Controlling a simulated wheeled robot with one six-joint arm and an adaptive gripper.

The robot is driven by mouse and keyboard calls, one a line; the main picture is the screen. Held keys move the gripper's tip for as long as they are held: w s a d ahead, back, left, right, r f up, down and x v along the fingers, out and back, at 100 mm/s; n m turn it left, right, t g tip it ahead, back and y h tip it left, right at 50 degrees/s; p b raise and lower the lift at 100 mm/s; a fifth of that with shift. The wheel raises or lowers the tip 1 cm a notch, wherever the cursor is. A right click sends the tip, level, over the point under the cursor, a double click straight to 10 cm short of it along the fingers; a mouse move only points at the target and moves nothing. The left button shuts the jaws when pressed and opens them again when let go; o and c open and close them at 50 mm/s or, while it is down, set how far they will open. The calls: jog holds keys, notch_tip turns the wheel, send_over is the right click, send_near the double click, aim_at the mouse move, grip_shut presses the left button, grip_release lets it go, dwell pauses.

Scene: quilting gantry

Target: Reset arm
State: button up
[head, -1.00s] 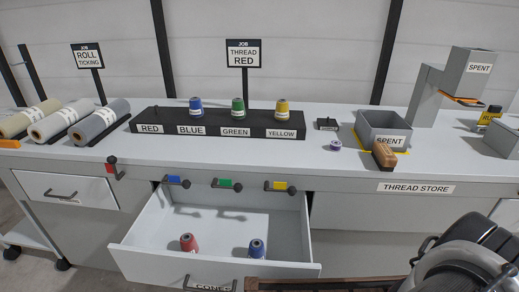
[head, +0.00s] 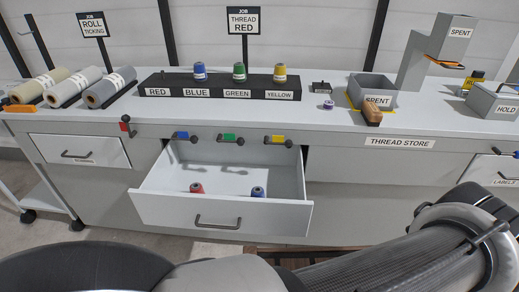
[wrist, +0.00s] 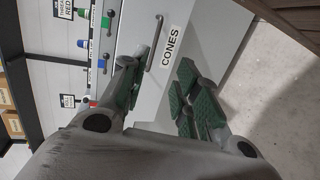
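My gripper (wrist: 162,85) is open in the wrist view, its two green-padded fingers apart with nothing between them. The front of the drawer labelled CONES (wrist: 175,45) and its handle show beyond the fingers. In the head view my arm crosses the bottom foreground, and the gripper itself is not visible there. The open drawer (head: 240,215) holds a red cone (head: 196,188) and a blue cone (head: 257,192), both upright.
A black rack (head: 215,86) on the bench carries blue, green and yellow cones; its RED place is bare. A sign (head: 243,20) reads THREAD RED.

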jog(key=w+d+r+m+g+h, duration=0.35)
jog(key=w+d+r, duration=0.25)
jog(key=w+r, duration=0.35)
jog(key=w+d+r+m+g+h, duration=0.25)
jog(key=w+d+r+g, duration=0.25)
jog(key=w+r, duration=0.4)
jog(key=w+d+r+m+g, duration=0.3)
jog(key=w+d+r, duration=0.25)
jog(key=d, duration=0.45)
jog(key=s+d+r+m+g+y, duration=0.1)
jog(key=d+r+m+y, duration=0.2)
jog(key=d, duration=0.7)
jog(key=d+r+m+g+y, duration=0.1)
jog(key=d+r+g+y, duration=0.1)
jog(key=d+r, duration=0.5)
jog(key=s+d+r+m+t+y, duration=0.2)
jog(key=s+d+m+t+y, duration=0.1)
jog(key=s+d, duration=0.7)
jog(key=shift+d+r+t+y, duration=0.3)
jog(key=shift+d+t, duration=0.15)
jog(key=shift+d, duration=1)
dwell(0.7)
